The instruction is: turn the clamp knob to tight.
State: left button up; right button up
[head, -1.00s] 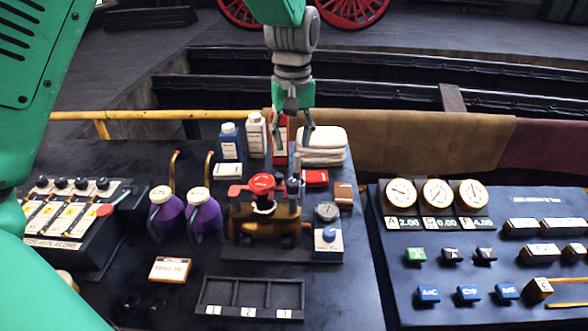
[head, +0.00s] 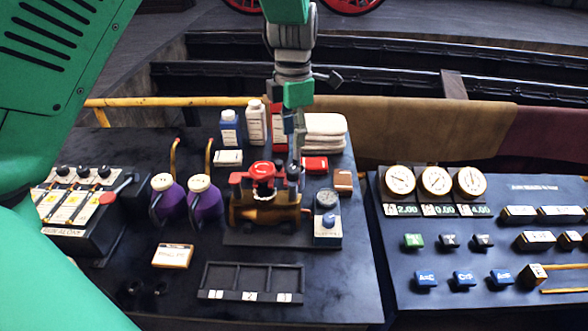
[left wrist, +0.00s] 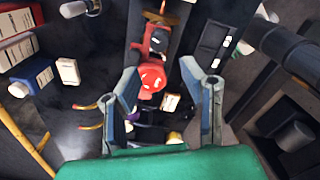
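A red round knob (head: 262,172) sits on top of a brass-coloured fixture (head: 262,214) with red side parts, in the middle of the dark bench. It looks like the clamp knob; I cannot read its setting. The red knob also shows in the left wrist view (left wrist: 151,79). My left gripper (head: 294,150) points down just behind and right of the knob in the head view. In the left wrist view its two fingers (left wrist: 162,72) are spread, with the red knob beyond the gap between them. It holds nothing. My right gripper is not in view.
A gauge and blue knob (head: 329,221) stand right of the fixture. Purple jugs (head: 205,205) stand to its left. Bottles (head: 256,124) and folded white cloths (head: 325,135) are behind. An empty three-slot tray (head: 250,280) lies in front. A gauge panel (head: 460,290) is at right.

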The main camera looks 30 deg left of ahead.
aim_at(293, 169)
pick_arm(q)
notch_tip(293, 169, down, 11)
jog(key=shift+r+p, duration=0.1)
jog(key=shift+p, duration=0.45)
grip_shut()
